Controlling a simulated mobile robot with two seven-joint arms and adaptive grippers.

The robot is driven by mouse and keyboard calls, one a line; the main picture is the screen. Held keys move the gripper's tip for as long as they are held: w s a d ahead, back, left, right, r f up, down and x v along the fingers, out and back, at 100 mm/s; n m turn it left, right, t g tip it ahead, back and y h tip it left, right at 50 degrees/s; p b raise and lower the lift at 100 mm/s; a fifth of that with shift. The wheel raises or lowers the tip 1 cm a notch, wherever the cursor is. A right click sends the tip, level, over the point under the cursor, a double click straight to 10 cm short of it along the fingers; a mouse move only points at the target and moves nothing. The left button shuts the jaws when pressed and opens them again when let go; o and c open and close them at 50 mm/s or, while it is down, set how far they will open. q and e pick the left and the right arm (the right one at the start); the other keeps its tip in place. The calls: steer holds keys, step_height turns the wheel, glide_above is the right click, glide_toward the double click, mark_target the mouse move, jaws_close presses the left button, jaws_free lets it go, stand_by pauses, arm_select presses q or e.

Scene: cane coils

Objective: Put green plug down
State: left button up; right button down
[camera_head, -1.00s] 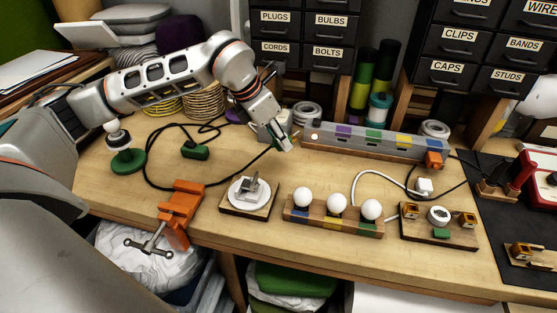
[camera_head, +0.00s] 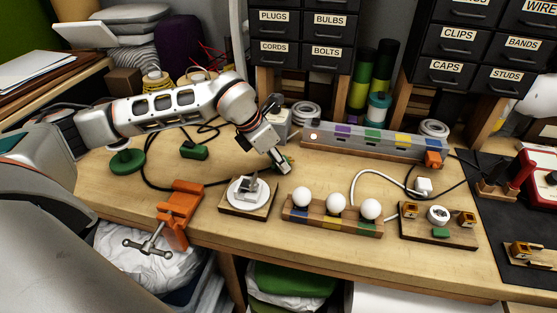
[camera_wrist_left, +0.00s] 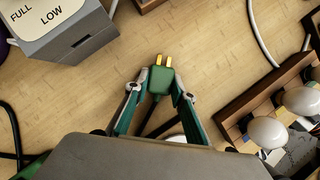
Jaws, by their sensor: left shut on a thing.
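The green plug (camera_wrist_left: 161,82) has two brass prongs and a dark cord. In the left wrist view it sits between the fingertips of my left gripper (camera_wrist_left: 161,88), which is shut on it. The prongs point away from the gripper, over bare wood. In the head view my left gripper (camera_head: 284,168) is low over the table, behind the round white socket on a wooden base (camera_head: 249,192). The plug is mostly hidden there by the fingers. I cannot tell whether it touches the table (camera_head: 330,170). My right gripper is not in view.
A grey box marked FULL and LOW (camera_wrist_left: 68,32) stands near the gripper. A wooden holder with white bulbs (camera_head: 333,222) is in front to the right. A grey strip with coloured patches (camera_head: 375,141) lies behind. An orange clamp (camera_head: 178,212) grips the front edge.

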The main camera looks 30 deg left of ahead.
arm_select(q)
steer(key=shift+s+f, duration=0.1)
steer(key=shift+f, duration=0.35)
steer(key=o, duration=1.1)
steer(key=shift+f, duration=0.15)
steer(key=shift+r, duration=0.3)
steer(key=v, duration=1.2)
steer(key=shift+r, duration=0.4)
